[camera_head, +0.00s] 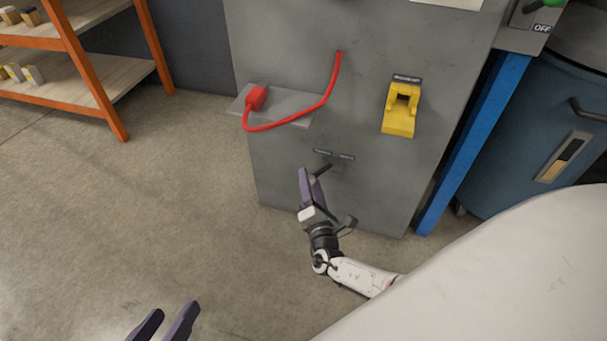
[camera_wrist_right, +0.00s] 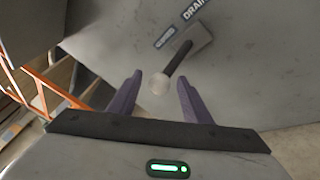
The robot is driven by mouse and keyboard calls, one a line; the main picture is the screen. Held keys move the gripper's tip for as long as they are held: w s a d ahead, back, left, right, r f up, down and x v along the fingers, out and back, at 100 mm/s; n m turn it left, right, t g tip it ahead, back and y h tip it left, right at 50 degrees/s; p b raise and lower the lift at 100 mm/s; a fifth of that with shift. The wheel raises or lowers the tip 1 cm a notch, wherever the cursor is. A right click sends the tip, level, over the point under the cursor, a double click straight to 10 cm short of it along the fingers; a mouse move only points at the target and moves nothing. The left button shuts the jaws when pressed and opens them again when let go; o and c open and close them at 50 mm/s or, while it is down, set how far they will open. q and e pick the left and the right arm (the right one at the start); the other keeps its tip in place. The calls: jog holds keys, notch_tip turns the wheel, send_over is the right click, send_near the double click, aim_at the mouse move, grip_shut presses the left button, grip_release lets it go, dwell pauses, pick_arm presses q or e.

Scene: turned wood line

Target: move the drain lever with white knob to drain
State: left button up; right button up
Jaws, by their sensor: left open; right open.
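The drain lever (camera_wrist_right: 178,60) is a dark rod on a grey plate, ending in a white knob (camera_wrist_right: 159,86). In the right wrist view the knob appears between the two purple fingers of my open right gripper (camera_wrist_right: 159,77); contact cannot be told. A DRAIN label (camera_wrist_right: 194,9) is above the plate, with another label (camera_wrist_right: 164,38) to its left. In the head view the right gripper (camera_head: 309,175) is at the lever (camera_head: 323,170), low on the grey cabinet, and the knob is hidden. My left gripper (camera_head: 166,317) is open and empty at the bottom edge.
The grey cabinet (camera_head: 290,45) carries a shelf (camera_head: 300,104) with a red plug (camera_head: 257,97) and red cord (camera_head: 325,95), and a yellow device (camera_head: 399,115). A blue post (camera_head: 470,150) and blue bin (camera_head: 520,150) stand right. Orange shelving (camera_head: 85,70) stands left; the floor between is clear.

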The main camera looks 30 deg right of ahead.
jog(key=shift+w+d, duration=0.25)
jog(key=shift+w, duration=0.3)
grip_shut()
jog(key=shift+s, duration=0.1)
